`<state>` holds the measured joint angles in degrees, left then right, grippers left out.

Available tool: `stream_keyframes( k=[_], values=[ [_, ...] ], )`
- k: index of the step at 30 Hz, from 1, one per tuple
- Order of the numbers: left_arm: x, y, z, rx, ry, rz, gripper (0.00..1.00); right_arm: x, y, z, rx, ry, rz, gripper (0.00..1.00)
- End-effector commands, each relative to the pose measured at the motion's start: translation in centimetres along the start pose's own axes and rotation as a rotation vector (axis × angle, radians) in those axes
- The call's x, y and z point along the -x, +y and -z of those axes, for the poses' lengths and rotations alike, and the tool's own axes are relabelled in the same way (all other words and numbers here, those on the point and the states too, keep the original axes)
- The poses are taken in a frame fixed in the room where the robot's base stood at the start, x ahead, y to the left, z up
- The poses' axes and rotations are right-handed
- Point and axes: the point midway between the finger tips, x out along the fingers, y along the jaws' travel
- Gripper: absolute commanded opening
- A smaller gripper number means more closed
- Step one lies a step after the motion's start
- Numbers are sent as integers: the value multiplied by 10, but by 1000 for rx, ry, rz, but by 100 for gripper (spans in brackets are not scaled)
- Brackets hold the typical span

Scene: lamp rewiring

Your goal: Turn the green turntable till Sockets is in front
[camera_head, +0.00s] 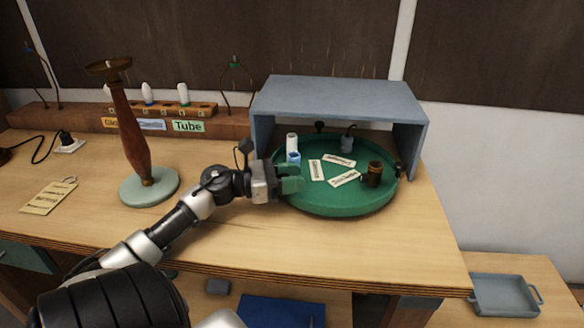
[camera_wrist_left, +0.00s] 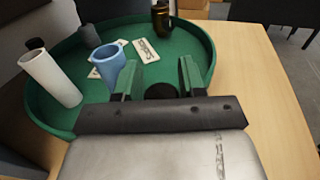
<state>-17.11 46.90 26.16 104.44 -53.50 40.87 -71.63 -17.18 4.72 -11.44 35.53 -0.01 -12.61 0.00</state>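The green turntable (camera_head: 340,206) sits under a grey open-fronted hood, its near side sticking out. It carries three pale label cards, one of them at the front (camera_head: 346,179); the lettering is too small to read. A brass-brown socket (camera_head: 373,174) stands at its right, a white tube (camera_head: 292,142) and a blue cup (camera_head: 293,158) at its left. My left gripper (camera_head: 291,181) is at the left front rim. In the left wrist view its green fingers (camera_wrist_left: 160,82) stand apart, with a dark round knob (camera_wrist_left: 160,91) between them. My right gripper is out of view.
The grey hood (camera_head: 340,92) covers the turntable's back and sides. A lamp stem on a pale round base (camera_head: 149,187) stands left of my arm. A wooden rack (camera_head: 200,126) with bulbs runs along the back. The bench front is clear; a grey tray (camera_head: 505,297) sits lower right.

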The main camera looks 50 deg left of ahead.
Motion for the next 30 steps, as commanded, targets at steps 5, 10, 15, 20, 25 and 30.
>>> stream_keyframes(
  k=[5,10,15,20,25,30],
  values=[
    [6,0,1,1,-1,-1,40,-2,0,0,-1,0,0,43],
    [31,0,3,1,1,-2,40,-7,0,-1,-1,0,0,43],
    [65,0,3,3,1,-2,40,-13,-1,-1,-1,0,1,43],
    [91,1,2,2,1,-2,40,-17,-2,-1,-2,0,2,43],
    [105,0,1,2,0,0,40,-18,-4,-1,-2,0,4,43],
    [107,0,0,1,0,1,40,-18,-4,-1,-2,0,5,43]
  ],
)
